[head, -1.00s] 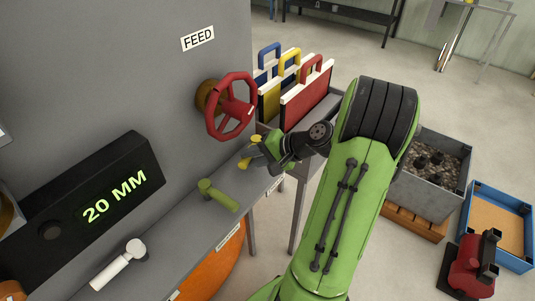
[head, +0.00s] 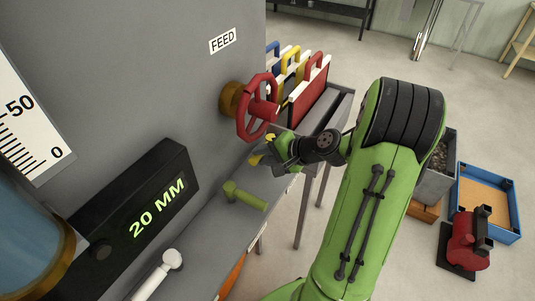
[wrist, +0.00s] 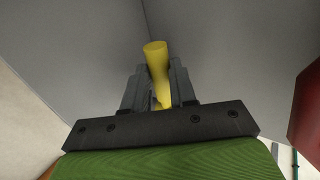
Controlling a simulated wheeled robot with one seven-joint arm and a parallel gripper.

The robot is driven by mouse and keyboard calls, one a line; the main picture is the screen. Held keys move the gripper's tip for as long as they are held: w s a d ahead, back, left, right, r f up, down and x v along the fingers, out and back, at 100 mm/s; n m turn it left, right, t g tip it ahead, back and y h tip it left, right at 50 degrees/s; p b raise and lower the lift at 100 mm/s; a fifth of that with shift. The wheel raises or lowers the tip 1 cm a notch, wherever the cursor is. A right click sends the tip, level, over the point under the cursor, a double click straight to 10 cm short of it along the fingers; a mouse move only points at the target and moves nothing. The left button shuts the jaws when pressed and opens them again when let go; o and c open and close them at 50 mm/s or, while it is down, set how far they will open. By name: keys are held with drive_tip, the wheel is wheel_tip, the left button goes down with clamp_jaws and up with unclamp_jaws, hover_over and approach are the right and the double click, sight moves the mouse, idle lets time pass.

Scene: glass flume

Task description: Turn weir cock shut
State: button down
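The yellow cock lever (head: 256,160) is on the grey ledge below the red wheel, partly hidden by my gripper. My gripper (head: 276,151) is at this lever. In the wrist view the yellow lever (wrist: 156,62) stands between my two fingers (wrist: 160,88), which lie close against it on both sides. The green cock lever (head: 246,196) is nearer along the ledge, and the white cock lever (head: 160,274) nearer still. I cannot read a label naming the weir cock. A black display (head: 140,215) reads 20 MM.
The red handwheel (head: 257,107) under the FEED sign (head: 222,40) is close above my gripper. A rack of coloured boards (head: 308,88) stands behind. A blue tray (head: 488,205) and a red machine (head: 468,240) are on the floor at right.

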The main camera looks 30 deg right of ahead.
drive_tip(key=c, duration=0.9)
unclamp_jaws()
drive_tip(key=p+v, duration=0.4)
drive_tip(key=v, duration=1.1)
drive_tip(key=shift+s+r, duration=0.25)
drive_tip(key=shift+d, duration=0.15)
